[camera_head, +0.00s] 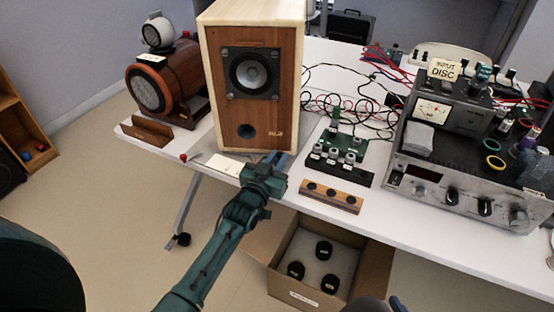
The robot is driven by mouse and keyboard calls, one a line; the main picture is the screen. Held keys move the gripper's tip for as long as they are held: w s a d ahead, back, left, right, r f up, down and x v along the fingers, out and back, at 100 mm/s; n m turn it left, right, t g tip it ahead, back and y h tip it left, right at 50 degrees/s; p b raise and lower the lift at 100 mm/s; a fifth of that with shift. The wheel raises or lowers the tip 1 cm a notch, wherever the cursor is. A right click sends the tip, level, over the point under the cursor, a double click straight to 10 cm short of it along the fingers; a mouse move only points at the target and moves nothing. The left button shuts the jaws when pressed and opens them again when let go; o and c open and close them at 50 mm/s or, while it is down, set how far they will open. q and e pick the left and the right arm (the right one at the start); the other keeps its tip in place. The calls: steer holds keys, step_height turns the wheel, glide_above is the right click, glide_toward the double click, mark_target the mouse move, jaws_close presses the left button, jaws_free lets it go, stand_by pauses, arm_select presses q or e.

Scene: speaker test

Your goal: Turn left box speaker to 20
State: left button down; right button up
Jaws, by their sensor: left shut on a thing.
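The wooden box speaker (219,92) stands upright on the white table, with a round driver and a round port in its front. My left gripper (276,160) is at the table in front of the speaker's lower right corner, fingers pointing away from me. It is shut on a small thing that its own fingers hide. A pale card or plate (226,166) lies just left of it. No dial reading at the gripper can be made out. A blue tip at the bottom edge seems to be my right gripper (398,304); most of it is out of frame.
A small wooden panel with dark knobs (331,197) and a green switch board (340,158) are right of my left gripper. An amplifier (463,189) stands further right among cables. A round wooden speaker (163,84) is left. A carton with black knobs (375,262) is below the table.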

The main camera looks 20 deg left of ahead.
arm_select(q)
steer(key=c, duration=1.4)
jaws_free()
steer(key=shift+a, duration=0.1)
steer(key=shift+o, duration=0.2)
steer(key=shift+s, duration=0.1)
steer(key=s+a+p, duration=0.1)
steer(key=s, duration=1.2)
steer(key=shift+a, duration=0.25)
